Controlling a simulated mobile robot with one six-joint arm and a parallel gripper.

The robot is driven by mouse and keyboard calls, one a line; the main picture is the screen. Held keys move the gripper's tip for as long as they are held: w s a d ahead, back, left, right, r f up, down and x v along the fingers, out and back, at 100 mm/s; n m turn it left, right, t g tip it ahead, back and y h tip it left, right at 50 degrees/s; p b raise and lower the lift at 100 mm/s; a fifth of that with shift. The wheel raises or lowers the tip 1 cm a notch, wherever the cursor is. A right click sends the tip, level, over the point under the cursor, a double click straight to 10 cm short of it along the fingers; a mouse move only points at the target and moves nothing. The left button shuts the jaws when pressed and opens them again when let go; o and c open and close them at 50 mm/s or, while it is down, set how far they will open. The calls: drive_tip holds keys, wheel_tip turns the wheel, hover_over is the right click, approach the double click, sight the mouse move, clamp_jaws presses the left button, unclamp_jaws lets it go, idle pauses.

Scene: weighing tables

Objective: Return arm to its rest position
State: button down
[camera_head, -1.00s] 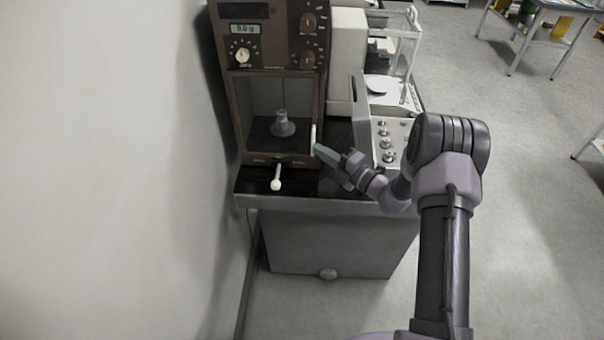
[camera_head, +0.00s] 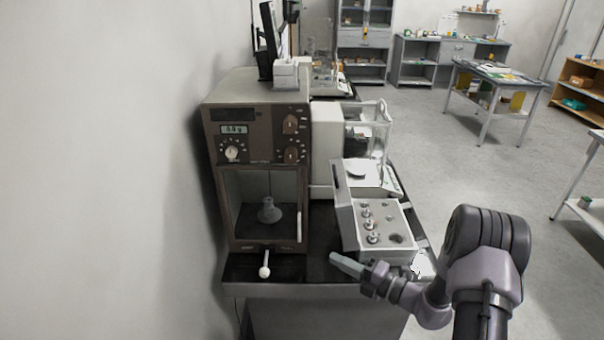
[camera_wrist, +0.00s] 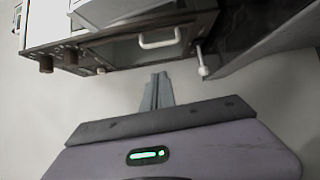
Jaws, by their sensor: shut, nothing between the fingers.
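My gripper (camera_head: 345,264) is shut and empty. In the head view it is low over the front edge of the black table top (camera_head: 290,268), to the right of the brown balance (camera_head: 258,170). The arm bends down at the lower right. In the wrist view the closed fingers (camera_wrist: 157,92) point toward the balance, which appears turned on its side there. The balance has a lit display, a glass-fronted chamber holding a small grey weighing piece (camera_head: 269,211), a white handle (camera_head: 299,227) and a white-knobbed lever (camera_head: 264,271). The fingers appear apart from all of these.
An open weight box (camera_head: 385,232) with several metal weights stands close to my gripper. A second balance with a glass case (camera_head: 372,135) stands behind it. A wall is close on the left. Open floor (camera_head: 440,160) lies to the right, with tables farther off.

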drive_tip(key=s+a+r+n+g+h+b, duration=0.1)
drive_tip(key=s+a+r+n+g, duration=0.5)
drive_tip(key=s+n, duration=0.4)
drive_tip(key=s+a+r+n+g+h+b, duration=0.1)
drive_tip(key=s+a+r+n+g, duration=0.3)
drive_tip(key=s+a+r+n, duration=0.45)
drive_tip(key=s+d+r+n+t+h+b, duration=0.1)
drive_tip(key=s+d+r+n+t+h, duration=0.2)
drive_tip(key=s+d+n+h, duration=0.6)
drive_tip(key=s+n+t, duration=0.1)
drive_tip(key=s+n, duration=0.1)
drive_tip(key=n, duration=1)
drive_tip(key=shift+s+d+r, duration=0.2)
drive_tip(key=shift+s+r, duration=0.15)
drive_tip(key=shift+r, duration=0.05)
